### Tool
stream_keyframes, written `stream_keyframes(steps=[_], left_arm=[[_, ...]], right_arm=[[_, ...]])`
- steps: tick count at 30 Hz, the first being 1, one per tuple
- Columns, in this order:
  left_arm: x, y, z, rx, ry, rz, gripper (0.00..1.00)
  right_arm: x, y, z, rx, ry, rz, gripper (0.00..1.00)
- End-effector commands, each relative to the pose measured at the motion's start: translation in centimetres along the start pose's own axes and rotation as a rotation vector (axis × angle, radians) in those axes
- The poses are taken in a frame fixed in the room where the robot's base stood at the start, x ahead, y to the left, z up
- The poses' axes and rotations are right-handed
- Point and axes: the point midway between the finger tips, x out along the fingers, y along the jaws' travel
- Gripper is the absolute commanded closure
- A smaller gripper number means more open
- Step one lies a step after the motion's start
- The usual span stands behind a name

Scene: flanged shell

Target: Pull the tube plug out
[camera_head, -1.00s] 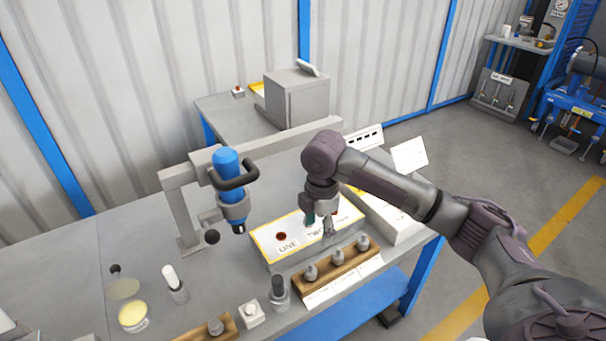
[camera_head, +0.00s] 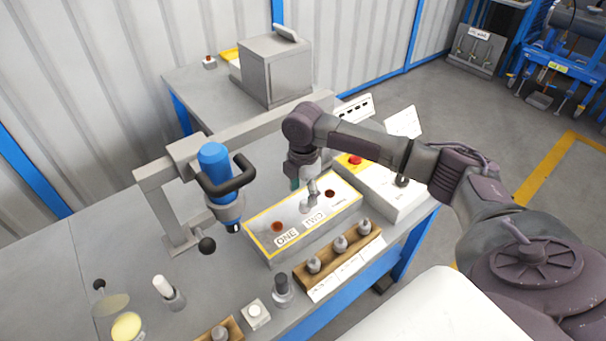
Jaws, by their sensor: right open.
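A white-topped box (camera_head: 262,243) with a yellow edge and the labels ONE and TWO stands on the bench. Two dark reddish round spots show in its top, one near ONE (camera_head: 278,227) and one farther right (camera_head: 330,193). My right gripper (camera_head: 308,190) points down over the middle of this top, between the spots. It is open. A small grey piece (camera_head: 308,206) shows at its fingertips on the box top; I cannot tell whether it is a plug or a fingertip, or whether they touch. My left gripper is out of view.
A wooden rack (camera_head: 327,280) with several grey knobbed pieces stands in front of the box. A blue tool (camera_head: 214,165) hangs from a grey frame (camera_head: 158,205) at left. A white control box (camera_head: 380,190) with a red button stands at right.

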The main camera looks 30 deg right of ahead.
Motion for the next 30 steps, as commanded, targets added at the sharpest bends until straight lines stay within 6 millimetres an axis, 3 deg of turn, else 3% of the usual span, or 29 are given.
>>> stream_keyframes(steps=[3,9,21,23,30], left_arm=[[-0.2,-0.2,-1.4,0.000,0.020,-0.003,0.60],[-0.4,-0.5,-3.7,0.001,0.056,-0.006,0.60],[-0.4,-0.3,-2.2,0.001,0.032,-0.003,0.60],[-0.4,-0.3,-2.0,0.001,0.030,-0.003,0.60],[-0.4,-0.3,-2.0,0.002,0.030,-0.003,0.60]], right_arm=[[2.2,0.0,-0.1,0.000,0.000,-0.002,0.36],[4.6,0.0,0.0,0.000,0.000,-0.001,0.36],[5.5,0.0,0.0,-0.001,0.000,0.001,0.36],[5.4,0.0,0.0,-0.001,0.000,0.001,0.43],[5.4,0.0,0.0,-0.001,0.000,0.000,0.83]])
